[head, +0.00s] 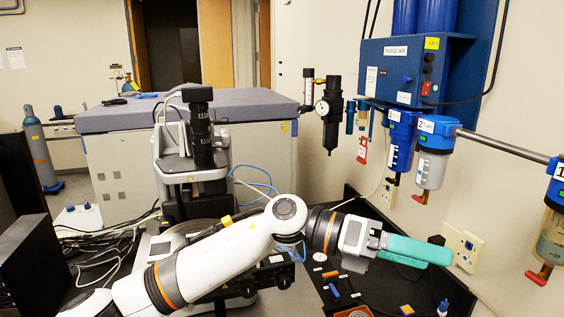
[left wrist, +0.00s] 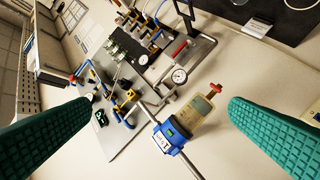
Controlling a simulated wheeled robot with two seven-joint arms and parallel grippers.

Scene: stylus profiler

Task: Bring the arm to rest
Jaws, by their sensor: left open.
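My left arm (head: 215,262) comes in from the lower left of the head view, bends at a white joint and reaches right. My left gripper (head: 425,252), with teal fingers, is held above the black bench at the right. In the left wrist view the two teal fingers of the left gripper (left wrist: 158,130) stand wide apart with nothing between them. The stylus profiler (head: 190,150), a grey and black instrument, stands behind the arm; the arm hides part of its lower front. My right gripper is in neither view.
A black bench (head: 385,290) with small items lies below the gripper. Blue-topped filters (head: 437,150) on a pipe and a purge air box (head: 405,70) are on the right wall. A pressure gauge (head: 322,107) hangs left of them. A black box (head: 30,265) stands at far left.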

